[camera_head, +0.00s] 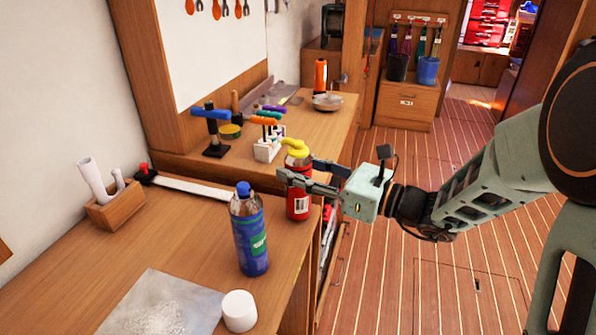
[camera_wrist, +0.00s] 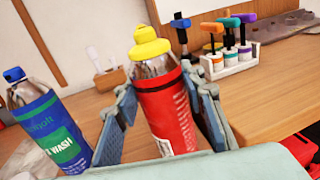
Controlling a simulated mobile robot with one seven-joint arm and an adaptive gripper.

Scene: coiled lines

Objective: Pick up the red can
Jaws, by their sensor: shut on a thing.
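The red can (camera_head: 298,203) has a silver shoulder and a yellow top, and it is upright or nearly so at the right edge of the wooden workbench (camera_head: 190,240). My gripper (camera_head: 298,176) reaches in from the right and is shut on the can, with a finger on each side. In the wrist view the red can (camera_wrist: 166,108) stands between the two blue-grey fingers of my gripper (camera_wrist: 165,98), leaning slightly in the picture. Its base is hidden there by my gripper body. I cannot tell whether its base touches the bench.
A blue wash bottle (camera_head: 250,240) stands left of the can. A white round container (camera_head: 239,311) and a grey sheet (camera_head: 160,305) lie near the front. A white rack of coloured-handle tools (camera_head: 268,150) is behind the can. Open floor (camera_head: 420,270) lies to the right.

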